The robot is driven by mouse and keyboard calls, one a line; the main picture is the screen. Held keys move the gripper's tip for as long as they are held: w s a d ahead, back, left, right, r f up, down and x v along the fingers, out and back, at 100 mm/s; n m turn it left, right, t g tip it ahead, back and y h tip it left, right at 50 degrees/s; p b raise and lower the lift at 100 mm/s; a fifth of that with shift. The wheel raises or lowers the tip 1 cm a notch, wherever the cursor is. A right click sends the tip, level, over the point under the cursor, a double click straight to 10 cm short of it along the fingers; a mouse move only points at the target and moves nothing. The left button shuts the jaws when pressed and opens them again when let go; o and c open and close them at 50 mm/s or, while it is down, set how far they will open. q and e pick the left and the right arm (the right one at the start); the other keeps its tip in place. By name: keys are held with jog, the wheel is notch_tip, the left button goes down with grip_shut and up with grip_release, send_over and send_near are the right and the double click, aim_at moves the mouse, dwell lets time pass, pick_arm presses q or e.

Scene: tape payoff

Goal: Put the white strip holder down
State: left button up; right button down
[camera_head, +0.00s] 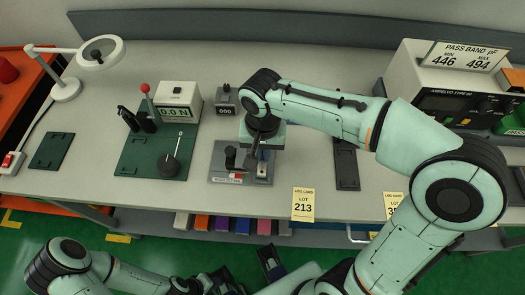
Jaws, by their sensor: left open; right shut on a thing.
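My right gripper (258,147), at the end of the arm from the right, points down over a grey fixture plate (222,170) at the middle of the bench. It is shut on a small pale piece with some blue (264,171), probably the white strip holder, mostly hidden by the gripper and wrist. I cannot tell whether the piece touches the plate. My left gripper (246,274) is open at the bottom edge, low in front of the bench and away from the holder; it is partly cut off.
A counter (226,99) is behind. A dark tray (346,168) and a yellow LOT 213 card (303,204) lie right. Coloured bins (222,224) sit under the front edge.

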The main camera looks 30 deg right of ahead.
jog(key=shift+f, duration=0.15)
jog(key=shift+f, duration=0.15)
jog(key=c, duration=1.2)
grip_release()
jog(key=shift+c, duration=0.2)
notch_tip(320, 180, up, 12)
jog(key=p, duration=0.2)
jog(key=shift+r+p, duration=0.25)
jog(key=shift+p, duration=0.05)
